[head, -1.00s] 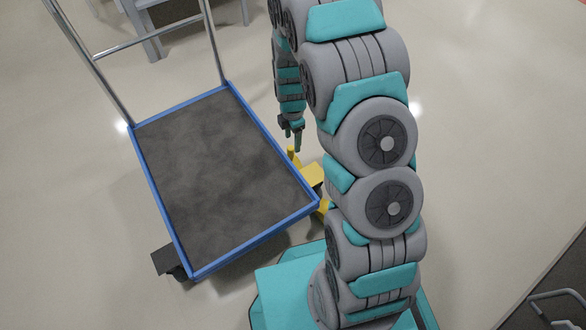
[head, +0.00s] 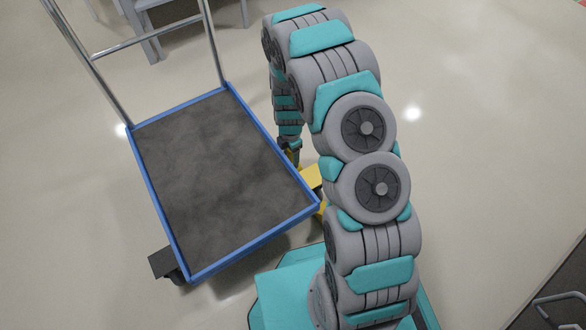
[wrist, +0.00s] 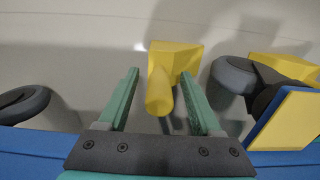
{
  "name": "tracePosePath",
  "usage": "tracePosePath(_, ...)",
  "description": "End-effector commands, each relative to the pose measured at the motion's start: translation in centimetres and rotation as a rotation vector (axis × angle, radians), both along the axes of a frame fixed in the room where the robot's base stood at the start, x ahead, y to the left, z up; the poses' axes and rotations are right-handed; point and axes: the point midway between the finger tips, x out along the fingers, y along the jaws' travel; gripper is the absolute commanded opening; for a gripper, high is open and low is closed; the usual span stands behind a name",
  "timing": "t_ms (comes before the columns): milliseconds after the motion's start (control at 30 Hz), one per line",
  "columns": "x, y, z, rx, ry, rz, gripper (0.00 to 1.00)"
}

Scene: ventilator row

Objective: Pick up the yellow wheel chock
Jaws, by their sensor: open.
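The yellow wheel chock (wrist: 177,58) lies on the floor in the wrist view, with a rounded post-like handle (wrist: 160,94) pointing toward the camera. My gripper (wrist: 163,85) is open, with one teal finger on each side of the handle. I see no clear contact between fingers and handle. In the head view, the chock (head: 311,176) shows beside the trolley's right edge, partly hidden by my arm. My gripper (head: 291,147) is low at its far end there, with its fingertips mostly hidden.
The trolley (head: 262,229) has a blue rim and dark deck, close left of my arm. In the wrist view, a dark caster wheel (wrist: 237,75) stands right of the chock, with more yellow parts (wrist: 287,119) beside it. Another dark wheel (wrist: 24,104) is at left.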

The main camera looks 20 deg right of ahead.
Motion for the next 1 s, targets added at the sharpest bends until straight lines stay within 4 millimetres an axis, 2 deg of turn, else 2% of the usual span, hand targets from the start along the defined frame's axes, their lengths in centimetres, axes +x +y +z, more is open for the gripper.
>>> tracePosePath(167,0.04,-0.01,0.03,0.0,-0.001,0.0,0.66)
tracePosePath(767,0.05,0.0,0.04,-0.001,-0.001,0.001,0.0)
tracePosePath(1000,0.04,-0.01,0.04,-0.001,-0.001,0.001,0.0)
